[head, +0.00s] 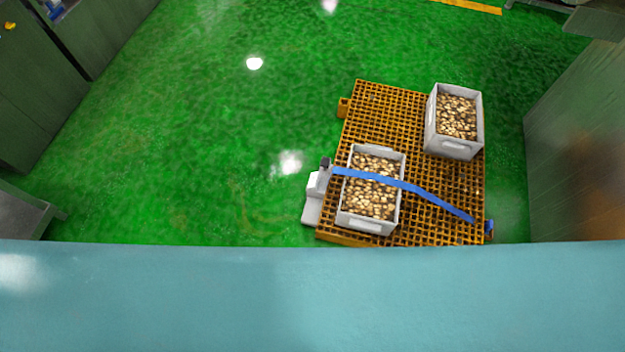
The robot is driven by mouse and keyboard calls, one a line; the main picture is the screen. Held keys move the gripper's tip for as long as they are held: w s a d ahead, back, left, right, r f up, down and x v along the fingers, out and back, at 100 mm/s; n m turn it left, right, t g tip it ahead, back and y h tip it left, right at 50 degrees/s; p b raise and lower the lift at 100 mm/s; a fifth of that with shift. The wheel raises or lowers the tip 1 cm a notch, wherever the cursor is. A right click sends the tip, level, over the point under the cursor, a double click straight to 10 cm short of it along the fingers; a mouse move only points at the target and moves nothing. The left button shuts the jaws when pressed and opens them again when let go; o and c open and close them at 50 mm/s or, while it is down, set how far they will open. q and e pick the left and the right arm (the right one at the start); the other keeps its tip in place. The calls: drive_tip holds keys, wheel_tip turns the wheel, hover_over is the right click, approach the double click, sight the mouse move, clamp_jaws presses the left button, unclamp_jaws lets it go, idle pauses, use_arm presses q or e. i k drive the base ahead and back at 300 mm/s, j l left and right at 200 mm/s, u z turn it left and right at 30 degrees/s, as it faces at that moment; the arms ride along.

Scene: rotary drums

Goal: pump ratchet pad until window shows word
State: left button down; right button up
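A blue strap (415,188) runs over a grey crate (366,226) of brownish pieces on an orange grid pallet (390,110). Its left end meets a small white device (314,198) with a dark top part, at the pallet's left edge. This may be the ratchet; its pad and window are too small to make out, and I can read no word. The strap slopes down to the pallet's right side, where a small blue part (489,228) shows at the edge. Neither of my grippers is in view.
A second grey crate (451,149) of similar pieces stands at the pallet's back right, without a strap. The green floor (200,130) left of the pallet is clear. Grey cabinets stand at the left, and a grey panel (580,140) stands close on the right.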

sight(326, 162)
drive_tip(key=i+j+z, duration=0.15)
drive_tip(key=j+z, duration=0.15)
drive_tip(key=i+j+z, duration=0.15)
drive_tip(key=j+z, duration=0.15)
drive_tip(key=i+j+z, duration=0.1)
drive_tip(key=j+z, duration=0.15)
drive_tip(key=j, duration=0.1)
